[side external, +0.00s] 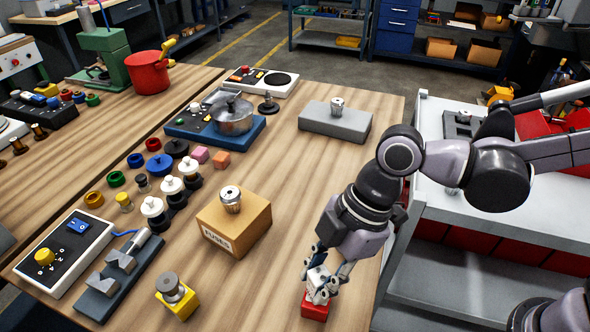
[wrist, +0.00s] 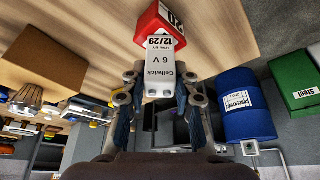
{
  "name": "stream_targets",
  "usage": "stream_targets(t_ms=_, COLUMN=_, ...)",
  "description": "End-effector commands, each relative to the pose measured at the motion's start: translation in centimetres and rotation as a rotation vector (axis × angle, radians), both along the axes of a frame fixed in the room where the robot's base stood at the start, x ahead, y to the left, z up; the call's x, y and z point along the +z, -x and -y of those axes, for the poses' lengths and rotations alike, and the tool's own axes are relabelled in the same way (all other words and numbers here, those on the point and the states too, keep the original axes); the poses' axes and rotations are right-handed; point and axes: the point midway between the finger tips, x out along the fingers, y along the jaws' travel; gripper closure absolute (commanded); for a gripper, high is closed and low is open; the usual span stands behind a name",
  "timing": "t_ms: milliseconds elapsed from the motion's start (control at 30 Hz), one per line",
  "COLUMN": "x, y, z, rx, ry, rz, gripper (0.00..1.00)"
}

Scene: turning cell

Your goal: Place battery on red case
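The battery (wrist: 160,73) is a white block lettered "6 V" in the wrist view. It stands between the two fingers of my gripper (side external: 322,285), with the fingertips against its sides. In the side external view the battery's white body (side external: 317,274) is partly hidden by the fingers. The red case (side external: 315,307) is a small red box on the table near the front edge, directly under the battery.
A cardboard fuses box (side external: 234,226) with a metal knob on top stands left of my gripper. A yellow block (side external: 178,303) with a metal knob is at the front left. A grey block (side external: 335,123) is farther back. A white cart (side external: 440,195) stands right of the table.

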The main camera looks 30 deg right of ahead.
Motion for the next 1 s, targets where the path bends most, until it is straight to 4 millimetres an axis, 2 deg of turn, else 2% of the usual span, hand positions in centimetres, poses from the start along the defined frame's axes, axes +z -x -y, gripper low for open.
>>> stream_targets(t_ms=33, x=0.0, y=0.0, z=0.0, rx=0.0, ry=0.0, rz=0.0, gripper=0.55)
stream_targets(t_ms=67, x=0.0, y=0.0, z=0.0, rx=0.0, ry=0.0, rz=0.0, gripper=0.5)
stream_targets(t_ms=467, x=0.4, y=0.0, z=0.0, rx=0.0, ry=0.0, rz=0.0, gripper=0.5)
stream_targets(t_ms=667, x=2.5, y=0.0, z=0.9, rx=-0.002, ry=0.0, rz=0.0, gripper=0.5)
stream_targets(t_ms=1000, x=7.6, y=0.0, z=3.1, rx=-0.001, ry=0.001, rz=0.001, gripper=0.5)
